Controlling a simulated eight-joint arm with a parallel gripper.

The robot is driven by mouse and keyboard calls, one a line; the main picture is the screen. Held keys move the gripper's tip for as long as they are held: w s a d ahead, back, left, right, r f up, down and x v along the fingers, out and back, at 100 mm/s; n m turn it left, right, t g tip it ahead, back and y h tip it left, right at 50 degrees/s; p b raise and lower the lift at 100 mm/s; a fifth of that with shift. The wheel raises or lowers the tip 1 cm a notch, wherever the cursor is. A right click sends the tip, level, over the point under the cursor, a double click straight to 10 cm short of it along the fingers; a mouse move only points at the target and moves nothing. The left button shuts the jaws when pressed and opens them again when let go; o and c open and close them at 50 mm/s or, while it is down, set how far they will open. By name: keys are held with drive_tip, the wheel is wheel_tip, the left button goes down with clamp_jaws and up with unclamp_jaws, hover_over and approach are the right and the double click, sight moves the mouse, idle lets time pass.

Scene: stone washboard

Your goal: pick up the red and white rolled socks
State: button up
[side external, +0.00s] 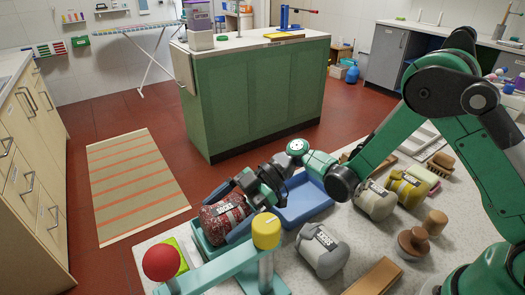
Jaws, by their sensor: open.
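The red and white speckled rolled socks (222,221), with a pale label on top, lie in a teal tray (203,249) near the left end of the counter. My gripper (231,208) is open at the right end of the roll, its dark fingers low and close to it. One finger appears on the far side and one on the near side. I cannot tell whether either touches the roll. The near finger and the gripper body hide part of the roll's right end.
A blue tray (306,203) lies just right of the roll. A grey labelled roll (322,254), a beige one (374,203) and a yellow one (405,189) lie further right. A teal stand with a red ball (161,262) and yellow knob (266,231) rises in the foreground.

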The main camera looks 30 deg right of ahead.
drive_tip(key=shift+c, duration=0.2)
drive_tip(key=c, duration=1.3)
drive_tip(key=shift+o, duration=0.2)
wheel_tip(320, 180, up, 20)
drive_tip(key=o, duration=0.6)
drive_tip(key=c, duration=0.3)
wheel_tip(320, 180, up, 6)
hover_over(226, 208)
